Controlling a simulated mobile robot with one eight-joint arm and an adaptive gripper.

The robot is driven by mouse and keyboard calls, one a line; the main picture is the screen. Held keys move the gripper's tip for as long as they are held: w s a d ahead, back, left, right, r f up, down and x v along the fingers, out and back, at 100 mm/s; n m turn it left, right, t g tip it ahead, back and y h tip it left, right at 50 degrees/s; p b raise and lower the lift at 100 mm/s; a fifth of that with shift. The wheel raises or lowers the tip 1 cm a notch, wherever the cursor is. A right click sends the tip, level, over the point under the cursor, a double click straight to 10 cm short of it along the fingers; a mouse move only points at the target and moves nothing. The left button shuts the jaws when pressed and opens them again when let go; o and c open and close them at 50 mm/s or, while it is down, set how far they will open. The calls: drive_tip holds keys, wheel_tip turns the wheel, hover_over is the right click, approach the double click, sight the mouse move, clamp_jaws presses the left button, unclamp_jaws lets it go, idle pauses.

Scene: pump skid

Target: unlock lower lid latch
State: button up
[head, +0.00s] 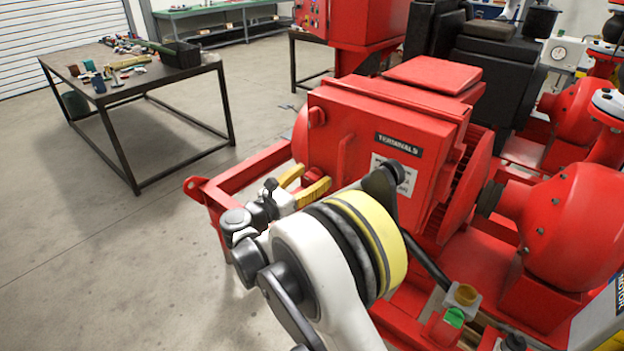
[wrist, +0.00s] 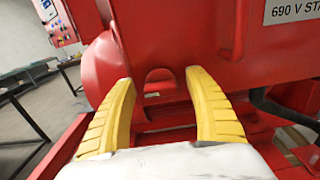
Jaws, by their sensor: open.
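The red terminal box (head: 375,130) has a lid with a TERMINALS label and a vertical bar handle (head: 345,155). A small red rounded part (head: 313,174), which looks like the lower lid latch, is at the box's lower left. In the wrist view a rounded red tab (wrist: 158,77) shows between the fingertips, probably the same latch. My gripper (head: 316,175) has its yellow fingers spread, one on each side of this part. In the wrist view my gripper (wrist: 160,78) is open and empty. Whether the fingers touch the tab cannot be told.
A similar red knob (head: 317,115) sits higher on the box's left edge. The red skid frame (head: 235,172) runs below. A red pump (head: 575,225) stands at right. A table with tools (head: 130,85) stands at left, with open floor before it.

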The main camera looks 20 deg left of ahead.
drive_tip(key=c, duration=1.2)
drive_tip(key=shift+n, duration=0.3)
drive_tip(key=n, duration=0.3)
drive_tip(key=shift+a+n, duration=0.1)
drive_tip(key=shift+n, duration=0.2)
drive_tip(key=n, duration=0.4)
drive_tip(key=shift+w+a+f+n+b, duration=0.1)
drive_tip(key=shift+n+b, duration=0.2)
drive_tip(key=shift+b, duration=0.1)
drive_tip(key=n, duration=0.4)
drive_tip(key=shift+a+f+n+b, duration=0.15)
drive_tip(key=shift+n+b, duration=0.15)
drive_tip(key=shift+n, duration=2.2)
